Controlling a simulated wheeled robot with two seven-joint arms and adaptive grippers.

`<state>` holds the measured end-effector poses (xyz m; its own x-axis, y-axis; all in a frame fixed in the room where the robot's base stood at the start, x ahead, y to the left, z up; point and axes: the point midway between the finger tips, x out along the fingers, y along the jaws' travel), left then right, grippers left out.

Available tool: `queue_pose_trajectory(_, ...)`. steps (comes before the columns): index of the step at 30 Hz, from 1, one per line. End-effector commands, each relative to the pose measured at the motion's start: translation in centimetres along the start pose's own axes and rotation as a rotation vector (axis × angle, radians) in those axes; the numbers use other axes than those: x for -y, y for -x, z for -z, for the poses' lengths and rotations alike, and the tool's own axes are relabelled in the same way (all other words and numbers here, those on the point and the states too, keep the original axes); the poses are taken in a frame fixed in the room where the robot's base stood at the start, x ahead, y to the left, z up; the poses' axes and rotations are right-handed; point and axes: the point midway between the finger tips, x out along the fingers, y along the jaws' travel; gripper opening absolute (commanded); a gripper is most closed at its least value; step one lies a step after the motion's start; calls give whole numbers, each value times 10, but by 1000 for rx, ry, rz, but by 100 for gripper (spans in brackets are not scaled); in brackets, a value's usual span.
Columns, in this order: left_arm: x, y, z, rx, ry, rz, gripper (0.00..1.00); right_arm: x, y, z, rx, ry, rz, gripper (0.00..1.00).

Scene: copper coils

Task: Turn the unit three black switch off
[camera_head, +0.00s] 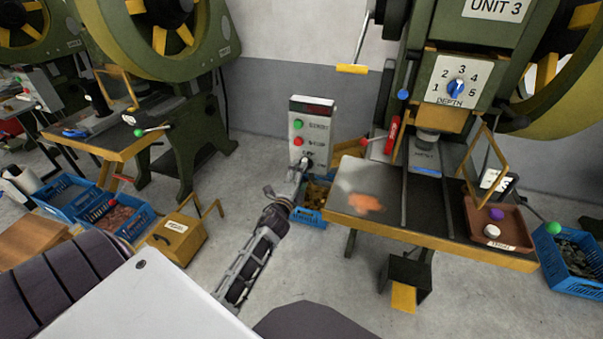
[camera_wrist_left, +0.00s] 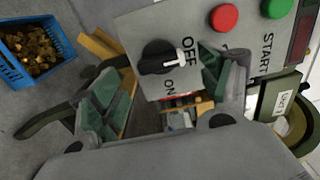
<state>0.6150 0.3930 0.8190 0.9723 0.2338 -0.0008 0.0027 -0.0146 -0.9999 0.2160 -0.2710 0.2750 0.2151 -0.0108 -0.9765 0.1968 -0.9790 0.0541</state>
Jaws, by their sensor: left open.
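The grey control box (camera_head: 312,118) stands left of the press marked UNIT 3 (camera_head: 495,8), with a green and a red button. The black switch (camera_wrist_left: 158,57) is on the box face in the left wrist view, near the words OFF and ON. Its white mark points right in that picture, close to the OFF lettering; I cannot tell its exact setting. My left gripper (camera_head: 297,172) is at the lower part of the box and largely covers the switch in the head view. In the wrist view its open fingers are on both sides of the switch, with gaps visible. My right gripper is not in view.
A blue crate of copper-coloured pieces (camera_head: 312,216) sits on the floor below the box. Open floor lies left of my arm.

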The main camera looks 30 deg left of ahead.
Motion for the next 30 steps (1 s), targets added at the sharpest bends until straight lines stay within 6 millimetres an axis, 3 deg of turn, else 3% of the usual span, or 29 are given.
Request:
queue_pose_trajectory(21, -1, 64, 0, 1, 2, -2, 78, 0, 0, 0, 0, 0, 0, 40)
queue_pose_trajectory(30, 0, 77, 0, 1, 1, 0, 78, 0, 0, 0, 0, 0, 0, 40)
